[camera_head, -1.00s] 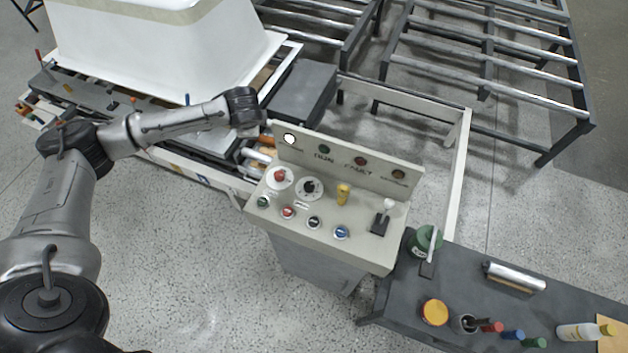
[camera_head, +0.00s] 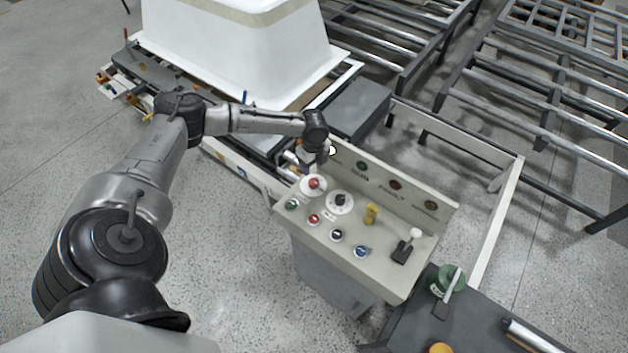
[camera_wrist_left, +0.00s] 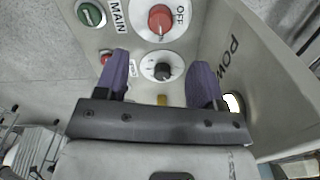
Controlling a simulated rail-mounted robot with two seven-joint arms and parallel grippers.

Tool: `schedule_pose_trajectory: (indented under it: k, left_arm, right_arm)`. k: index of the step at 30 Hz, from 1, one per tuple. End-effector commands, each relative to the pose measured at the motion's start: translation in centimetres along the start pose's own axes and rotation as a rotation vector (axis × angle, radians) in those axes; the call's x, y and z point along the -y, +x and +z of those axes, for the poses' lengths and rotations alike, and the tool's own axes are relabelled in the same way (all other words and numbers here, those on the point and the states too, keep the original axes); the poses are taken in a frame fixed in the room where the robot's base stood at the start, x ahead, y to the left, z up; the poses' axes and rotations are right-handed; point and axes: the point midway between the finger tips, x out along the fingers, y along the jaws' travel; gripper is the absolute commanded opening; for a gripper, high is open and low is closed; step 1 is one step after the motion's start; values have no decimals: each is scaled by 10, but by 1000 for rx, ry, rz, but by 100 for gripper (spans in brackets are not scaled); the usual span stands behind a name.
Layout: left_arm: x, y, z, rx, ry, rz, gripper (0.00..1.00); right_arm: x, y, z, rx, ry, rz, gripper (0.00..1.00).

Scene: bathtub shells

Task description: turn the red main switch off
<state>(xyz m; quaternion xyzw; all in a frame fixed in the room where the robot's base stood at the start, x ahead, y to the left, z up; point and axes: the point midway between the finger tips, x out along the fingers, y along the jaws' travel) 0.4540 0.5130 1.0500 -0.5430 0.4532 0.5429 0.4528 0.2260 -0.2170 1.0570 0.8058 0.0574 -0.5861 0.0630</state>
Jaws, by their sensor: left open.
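The red main switch (camera_head: 314,183) is a red knob on a white round plate at the left of the control panel (camera_head: 322,238). In the left wrist view the red knob (camera_wrist_left: 160,20) sits at the top centre, with "OFF" at its right and "MAIN" at its left. My left gripper (camera_head: 310,165) hangs above the panel's left end, just behind the knob. In the left wrist view my left gripper (camera_wrist_left: 160,78) is open, with two purple fingers spread and nothing between them. The knob lies beyond the fingertips, apart from them. My right gripper is not in view.
A black knob (camera_head: 340,201) on a white plate sits beside the red one. A green button (camera_head: 291,204), a red button (camera_head: 314,218), a yellow switch (camera_head: 371,214) and a lever (camera_head: 408,244) share the panel. The upright lamp board (camera_head: 400,190) stands behind them.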

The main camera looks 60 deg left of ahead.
Motion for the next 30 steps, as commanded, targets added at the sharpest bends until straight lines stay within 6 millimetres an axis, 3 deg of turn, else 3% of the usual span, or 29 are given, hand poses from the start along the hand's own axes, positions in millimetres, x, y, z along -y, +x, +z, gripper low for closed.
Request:
schedule_pose_trajectory:
  k: [6, 15, 21, 30]
  left_arm:
    - [0, 42, 0, 0, -2, 2, 63]
    - [0, 84, 0, 1, -2, 1, 63]
    - [0, 97, 0, 1, -1, 0, 63]
    - [0, 100, 0, 1, -1, 0, 63]
  right_arm:
    - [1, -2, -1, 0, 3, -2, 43]
    - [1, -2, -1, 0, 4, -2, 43]
    - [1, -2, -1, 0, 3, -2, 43]
    - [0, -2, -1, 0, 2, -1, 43]
